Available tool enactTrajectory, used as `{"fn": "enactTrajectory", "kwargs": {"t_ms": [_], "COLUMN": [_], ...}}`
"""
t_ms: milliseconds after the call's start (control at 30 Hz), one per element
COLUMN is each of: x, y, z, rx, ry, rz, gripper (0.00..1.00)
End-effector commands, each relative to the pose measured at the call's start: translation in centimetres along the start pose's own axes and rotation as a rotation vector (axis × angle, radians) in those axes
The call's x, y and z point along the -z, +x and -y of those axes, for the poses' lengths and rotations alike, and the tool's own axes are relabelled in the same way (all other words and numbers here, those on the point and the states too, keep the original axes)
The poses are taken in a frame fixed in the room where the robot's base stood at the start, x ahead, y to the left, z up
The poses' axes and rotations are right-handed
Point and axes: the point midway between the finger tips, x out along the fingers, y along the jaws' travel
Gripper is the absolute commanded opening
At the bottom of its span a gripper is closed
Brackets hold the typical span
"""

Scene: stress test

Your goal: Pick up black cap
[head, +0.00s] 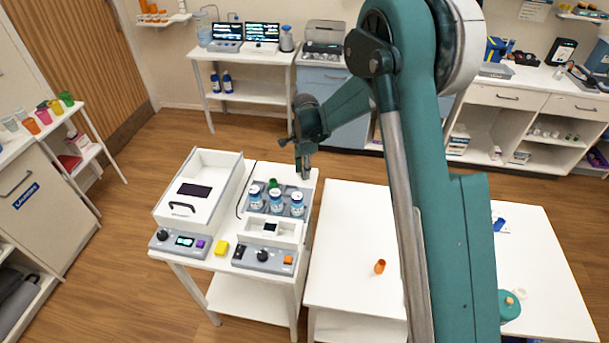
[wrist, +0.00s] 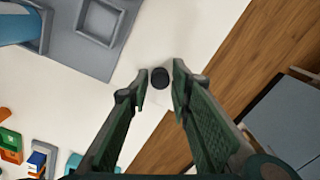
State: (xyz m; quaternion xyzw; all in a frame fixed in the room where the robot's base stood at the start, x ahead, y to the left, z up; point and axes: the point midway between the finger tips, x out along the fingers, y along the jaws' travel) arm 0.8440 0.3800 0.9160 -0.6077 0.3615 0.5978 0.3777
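The black cap (wrist: 160,78) is a small dark round piece on a white tabletop (wrist: 210,25) in the wrist view. My gripper (wrist: 160,74) is open, with one green finger on each side of the cap and a gap showing on both sides. The height of the fingertips above the table is hard to judge. In the head view my gripper (head: 304,172) points down over the back right corner of the left white table. I cannot make out the cap in the head view.
A grey rack (head: 283,205) with blue-and-white bottles stands just beside my gripper; its grey edge (wrist: 85,50) shows in the wrist view. A white lidded device (head: 200,190) is farther left. A second white table (head: 345,240) holds an orange vial (head: 380,267).

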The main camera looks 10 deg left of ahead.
Motion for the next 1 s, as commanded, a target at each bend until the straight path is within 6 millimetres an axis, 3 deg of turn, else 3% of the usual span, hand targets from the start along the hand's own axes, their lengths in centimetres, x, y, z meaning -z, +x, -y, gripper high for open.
{"fn": "enactTrajectory", "kwargs": {"t_ms": [567,767,1000], "x": [0.0,0.0,0.0], "y": [-0.5,-2.3,-5.8], "z": [0.0,0.1,0.1], "rx": [0.000,0.000,0.000], "ry": [0.000,0.000,0.000], "rz": [0.000,0.000,0.000], "gripper": [0.11,0.11,0.11]}}
